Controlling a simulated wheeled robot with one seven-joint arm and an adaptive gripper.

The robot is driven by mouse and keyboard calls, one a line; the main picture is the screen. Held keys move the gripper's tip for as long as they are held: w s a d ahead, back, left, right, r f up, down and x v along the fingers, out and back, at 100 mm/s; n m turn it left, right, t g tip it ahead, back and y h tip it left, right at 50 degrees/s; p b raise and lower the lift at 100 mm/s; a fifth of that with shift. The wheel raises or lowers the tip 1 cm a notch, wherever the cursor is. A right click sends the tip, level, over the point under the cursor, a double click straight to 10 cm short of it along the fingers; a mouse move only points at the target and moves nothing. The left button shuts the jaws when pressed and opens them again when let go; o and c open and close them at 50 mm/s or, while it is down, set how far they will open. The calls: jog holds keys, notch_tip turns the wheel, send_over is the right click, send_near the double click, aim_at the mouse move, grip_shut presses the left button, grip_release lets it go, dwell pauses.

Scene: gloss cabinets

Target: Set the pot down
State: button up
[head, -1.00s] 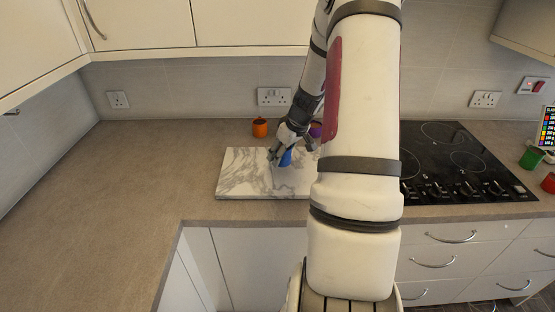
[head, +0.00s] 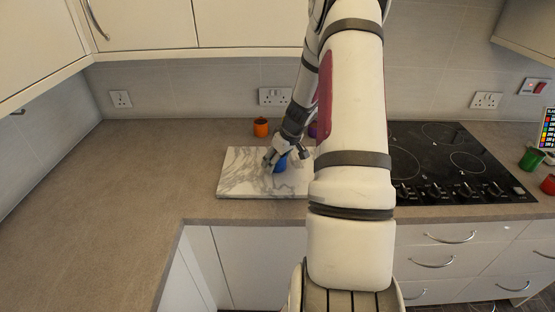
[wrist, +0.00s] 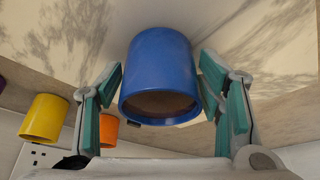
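The blue pot (head: 280,165) is at the marble board (head: 240,180) in the head view, low over its surface. I cannot tell whether its base touches the board. In the wrist view the blue pot (wrist: 160,70) is large and central, its open rim towards the camera. My gripper (head: 286,157) has one finger on each side of it. In the wrist view the teal pads of my gripper (wrist: 161,88) lie against or very close to the pot's sides, so it looks held. My arm hides the board's right part.
An orange pot (head: 261,127) and a partly hidden purple pot (head: 312,130) stand behind the board. A yellow pot (wrist: 44,118) shows in the wrist view. A black hob (head: 445,165) lies to the right, with green (head: 532,158) and red pots beyond. The left counter (head: 130,180) is clear.

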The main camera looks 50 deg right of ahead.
jog(key=shift+r, duration=0.1)
jog(key=v, duration=1.2)
jog(key=a+r+n, duration=0.1)
jog(key=a+r, duration=0.6)
jog(key=a, duration=0.4)
jog(key=a+r, duration=0.8)
jog(key=a, duration=0.4)
jog(key=s+a+r+t, duration=0.1)
jog(key=s+a+r, duration=0.3)
jog(key=s+a, duration=1)
jog(key=shift+s+a+r, duration=0.2)
jog(key=shift+s, duration=0.05)
